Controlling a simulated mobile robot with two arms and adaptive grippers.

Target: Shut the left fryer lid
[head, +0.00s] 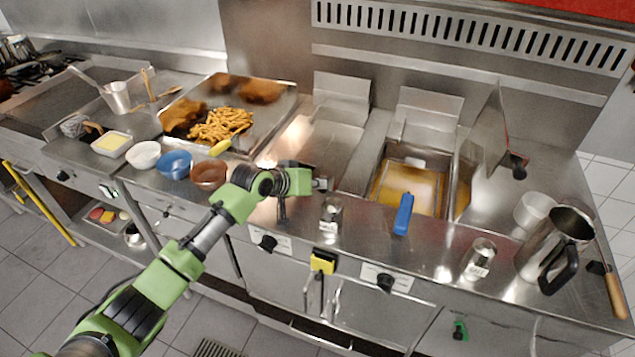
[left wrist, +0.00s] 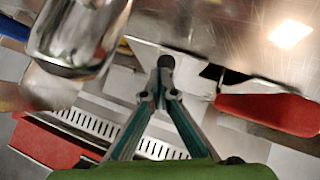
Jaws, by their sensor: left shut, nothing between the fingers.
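The left fryer lid (head: 312,142) appears as a flat metal panel lying level over the left fryer in the head view. No oil shows there. Its handle is hidden or cannot be made out in the head view. My right gripper is not in view.
The right fryer (head: 412,185) is open with oil and a blue-handled basket (head: 403,214). A raised metal panel (head: 487,128) with a black knob stands beside it. Bowls (head: 208,174) stand left of my gripper.

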